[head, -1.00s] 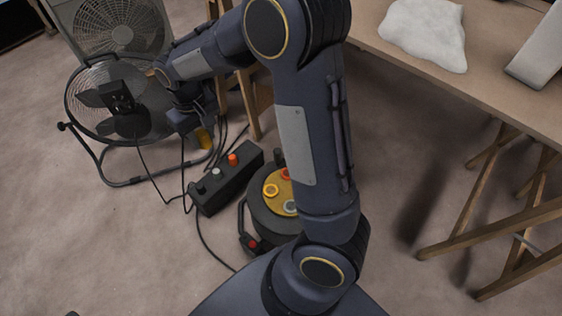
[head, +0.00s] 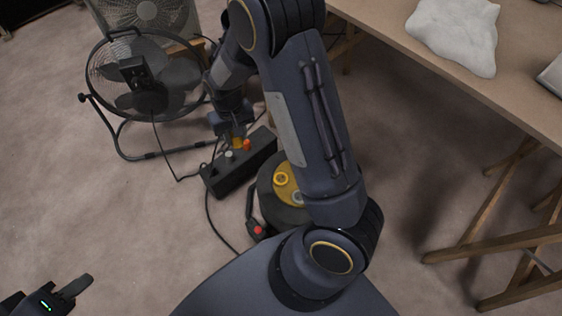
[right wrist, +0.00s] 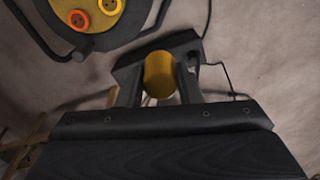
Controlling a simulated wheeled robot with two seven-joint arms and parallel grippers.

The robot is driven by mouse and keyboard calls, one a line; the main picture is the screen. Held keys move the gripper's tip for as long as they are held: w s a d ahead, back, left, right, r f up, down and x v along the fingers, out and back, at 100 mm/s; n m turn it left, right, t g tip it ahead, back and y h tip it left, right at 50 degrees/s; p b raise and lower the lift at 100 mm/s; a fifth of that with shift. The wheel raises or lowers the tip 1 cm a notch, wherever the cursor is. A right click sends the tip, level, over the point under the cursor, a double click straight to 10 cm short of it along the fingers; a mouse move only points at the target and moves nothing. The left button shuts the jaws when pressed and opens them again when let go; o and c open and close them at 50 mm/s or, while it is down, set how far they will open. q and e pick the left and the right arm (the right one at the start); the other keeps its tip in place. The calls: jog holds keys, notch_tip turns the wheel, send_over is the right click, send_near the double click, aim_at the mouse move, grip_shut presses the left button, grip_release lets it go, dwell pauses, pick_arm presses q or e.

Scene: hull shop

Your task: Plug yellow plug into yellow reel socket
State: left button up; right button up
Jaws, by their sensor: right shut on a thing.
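My right gripper (head: 234,133) is shut on the yellow plug (head: 238,144). The plug also shows between the two fingers in the right wrist view (right wrist: 159,75). In the head view the plug appears over the far side of the black box. The cable reel (head: 266,207) stands on the floor to the right of the plug. Its yellow socket (head: 281,179) is visible and empty, and shows at the top of the right wrist view (right wrist: 110,5) beside an orange socket (right wrist: 78,20). My arm hides part of the reel. My left gripper (head: 80,287) is at the lower left, apart from everything.
A black box (head: 225,184) with an orange and a grey piece on top stands beside the reel. A black floor fan (head: 165,80) stands behind, with cables on the floor. A wooden workbench (head: 400,45) on trestles is at right. The floor at left is mostly clear.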

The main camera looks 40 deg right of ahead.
jog(key=s+d+f+m, duration=0.2)
jog(key=s+d+f, duration=0.2)
jog(key=f, duration=0.3)
jog(key=s+d+f+m, duration=0.3)
jog(key=s+d+f, duration=0.1)
jog(key=f, duration=0.3)
jog(key=shift+s+d+f+m, duration=0.15)
jog(key=shift+d+f+m, duration=0.2)
jog(key=shift+d, duration=0.5)
jog(key=shift+f, duration=0.15)
jog(key=shift+f+b, duration=2.3)
jog(key=shift+f, duration=0.5)
jog(key=shift+f+b, duration=0.4)
jog(key=shift+f, duration=0.1)
jog(key=o, duration=1)
